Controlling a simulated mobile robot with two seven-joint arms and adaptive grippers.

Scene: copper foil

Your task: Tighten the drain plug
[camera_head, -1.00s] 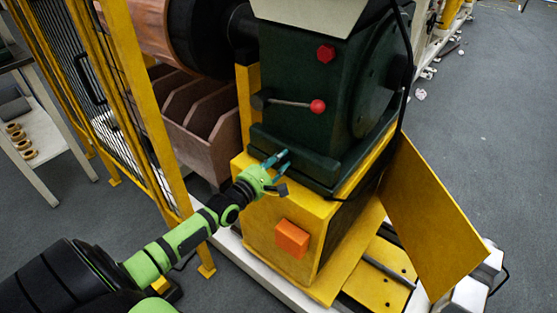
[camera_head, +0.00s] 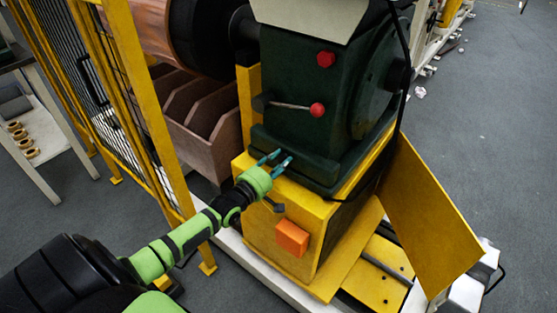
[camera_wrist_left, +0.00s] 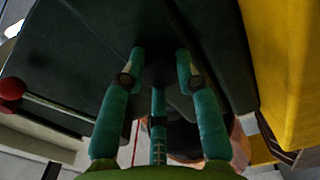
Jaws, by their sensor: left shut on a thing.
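The dark green gear housing (camera_head: 290,125) stands on a yellow base. In the left wrist view, the fingers (camera_wrist_left: 158,68) are on either side of a small dark piece, which I take to be the drain plug (camera_wrist_left: 158,74). The gripper is shut on it. The plug is hard to make out against the dark housing, and the head view does not show it clearly. My right gripper is not in view.
A lever with a red knob (camera_head: 317,110) sticks out above my gripper. A red cap (camera_head: 326,59) is higher on the housing. An orange box (camera_head: 292,237) is on the yellow base below. A yellow mesh fence (camera_head: 110,110) stands close left of my arm.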

